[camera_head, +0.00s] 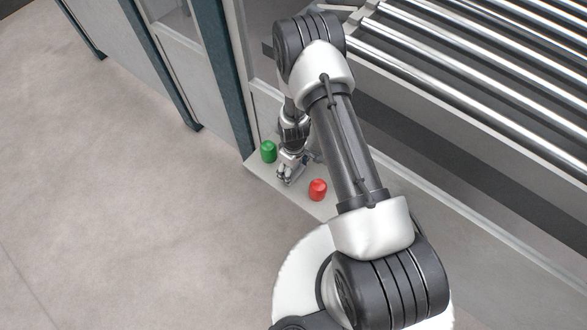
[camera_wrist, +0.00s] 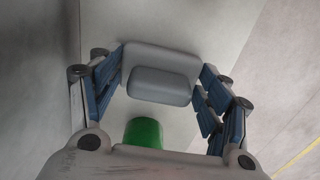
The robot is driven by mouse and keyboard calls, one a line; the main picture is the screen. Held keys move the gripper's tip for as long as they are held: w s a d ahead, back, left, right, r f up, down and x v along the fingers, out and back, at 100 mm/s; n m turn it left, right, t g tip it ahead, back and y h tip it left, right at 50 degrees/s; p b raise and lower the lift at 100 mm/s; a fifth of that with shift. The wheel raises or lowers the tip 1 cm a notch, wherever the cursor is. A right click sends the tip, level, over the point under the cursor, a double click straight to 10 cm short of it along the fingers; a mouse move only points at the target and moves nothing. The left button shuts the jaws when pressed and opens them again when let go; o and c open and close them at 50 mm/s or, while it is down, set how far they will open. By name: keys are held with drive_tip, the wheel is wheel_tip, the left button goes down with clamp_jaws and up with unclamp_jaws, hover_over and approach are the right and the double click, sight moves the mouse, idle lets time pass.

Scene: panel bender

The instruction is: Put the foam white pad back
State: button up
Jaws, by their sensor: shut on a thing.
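In the wrist view, the pale foam pad (camera_wrist: 160,62) is a rounded grey-white block with a smaller raised rounded part facing the camera. It sits between the blue-lined fingers of my gripper (camera_wrist: 163,88), which is shut on it. In the head view, my gripper (camera_head: 287,174) is low over the pale ledge (camera_head: 258,169), between a green piece and a red piece. The pad cannot be made out clearly there. Whether it touches the ledge is not clear.
The green cylinder (camera_head: 268,152) stands left of my gripper and also shows in the wrist view (camera_wrist: 144,132). The red piece (camera_head: 318,189) is to the right. A roller conveyor (camera_head: 480,60) and machine frame (camera_head: 225,80) border the ledge. Open floor (camera_head: 100,200) lies left.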

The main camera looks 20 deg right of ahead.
drive_tip(key=o, duration=1.1)
wheel_tip(320, 180, up, 12)
drive_tip(key=p, duration=0.3)
drive_tip(key=shift+p, duration=0.3)
wheel_tip(320, 180, up, 27)
drive_tip(key=s+m+t, duration=0.2)
drive_tip(key=m, duration=0.1)
drive_tip(key=s+r+m+t, duration=0.1)
drive_tip(key=s+r, duration=0.4)
drive_tip(key=s, duration=0.1)
drive_tip(key=s+r+m, duration=0.1)
drive_tip(key=s+r, duration=0.3)
drive_tip(key=s, duration=0.3)
drive_tip(key=s+r+m+t, duration=0.1)
drive_tip(key=s+r+m, duration=0.1)
drive_tip(key=s+r, duration=0.3)
drive_tip(key=shift+s+r+t, duration=0.3)
drive_tip(key=shift+s+r, duration=0.05)
drive_tip(key=shift+s, duration=0.35)
